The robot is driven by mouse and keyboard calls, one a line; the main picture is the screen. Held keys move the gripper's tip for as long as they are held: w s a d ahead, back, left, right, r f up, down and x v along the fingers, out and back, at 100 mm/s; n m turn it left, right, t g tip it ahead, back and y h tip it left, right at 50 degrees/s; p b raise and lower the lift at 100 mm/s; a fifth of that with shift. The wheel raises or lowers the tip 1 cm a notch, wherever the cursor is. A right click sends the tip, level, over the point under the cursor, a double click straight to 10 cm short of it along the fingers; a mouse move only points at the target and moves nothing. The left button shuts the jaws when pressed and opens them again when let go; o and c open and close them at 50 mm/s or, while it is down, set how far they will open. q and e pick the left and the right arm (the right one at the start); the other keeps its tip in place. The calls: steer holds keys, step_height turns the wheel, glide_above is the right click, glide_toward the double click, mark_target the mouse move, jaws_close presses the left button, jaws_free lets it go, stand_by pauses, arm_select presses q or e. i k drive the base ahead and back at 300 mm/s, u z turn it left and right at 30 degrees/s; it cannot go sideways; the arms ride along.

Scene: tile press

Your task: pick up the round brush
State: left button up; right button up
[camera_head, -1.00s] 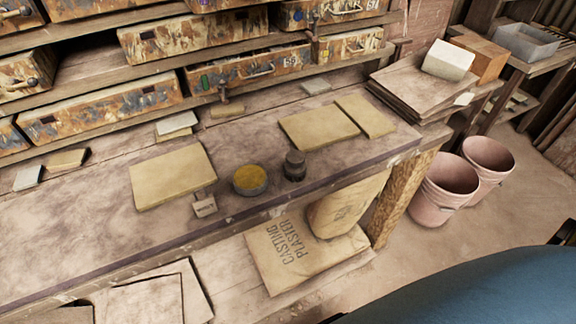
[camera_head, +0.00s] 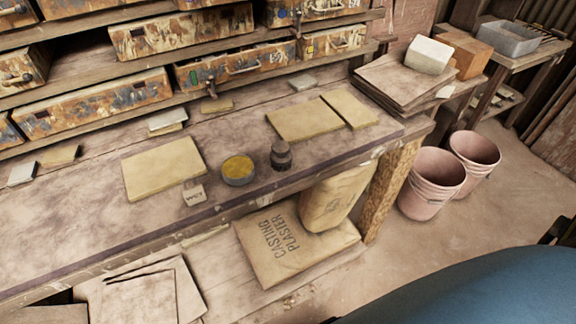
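A low round dark-rimmed piece with a yellow top (camera_head: 239,168) lies on the workbench near its front edge. Just right of it stands a small dark round piece with a knob-like top (camera_head: 281,156). I cannot tell for sure which of these two is the round brush. They stand apart from each other, with nothing on top of them. Neither of my grippers is in view.
Yellowish tiles (camera_head: 163,168) and a small labelled block (camera_head: 194,196) lie around them on the bench (camera_head: 75,220). Drawers (camera_head: 180,32) rise behind. Plaster sacks (camera_head: 290,243) sit below. Pink buckets (camera_head: 432,184) stand on the floor to the right.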

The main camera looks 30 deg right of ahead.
mark_target(281, 156)
steer(key=k, duration=0.35)
steer(key=z, duration=1)
steer(key=i, duration=0.75)
steer(key=u, duration=0.15)
